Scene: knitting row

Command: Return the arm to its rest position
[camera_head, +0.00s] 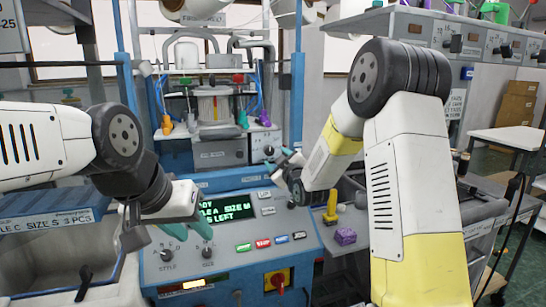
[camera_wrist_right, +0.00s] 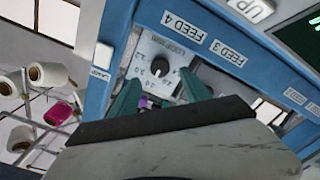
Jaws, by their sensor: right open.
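My right arm comes in from the right of the head view, bent downward. Its gripper (camera_head: 279,160) is in front of the machine's blue frame, beside a small grey box with a dial. In the right wrist view the two teal fingers of this gripper (camera_wrist_right: 160,95) are apart, with the dial (camera_wrist_right: 160,67) visible beyond and between them. I see nothing held. My left arm comes in from the left. Its gripper (camera_head: 189,231) hangs over the control panel (camera_head: 235,262) near the STYLE and SIZE knobs, and its teal fingertips look apart and empty.
The panel has a lit display (camera_head: 228,209), coloured buttons and a red knob (camera_head: 277,281). A grey bin (camera_head: 60,260) is at the left. A shelf overhangs at upper right.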

